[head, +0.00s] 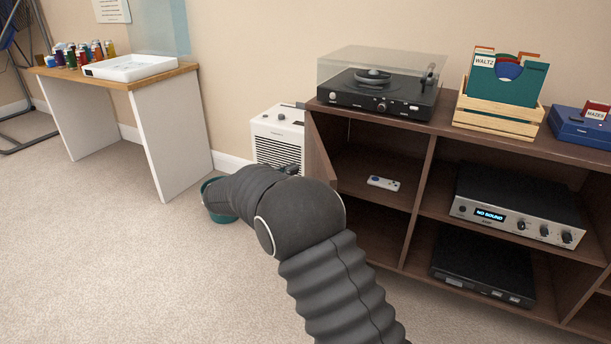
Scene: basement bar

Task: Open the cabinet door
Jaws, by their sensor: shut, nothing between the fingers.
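The brown wooden cabinet (390,128) stands against the wall on the right. Its left compartment is open to view, with a white remote (383,183) on the shelf inside. A narrow brown panel that looks like the cabinet door (318,150) stands at the left end, swung out and seen at a steep angle. My gripper (291,169) is small and dark at the far end of my arm, just left of this panel. It is shut and empty. I cannot tell whether it touches the panel. My arm hides the panel's lower part.
A white heater-like unit (277,132) stands left of the cabinet, behind my gripper. A teal container (217,207) on the floor is partly hidden by my arm. A turntable (380,92) and record crate (500,105) sit on top.

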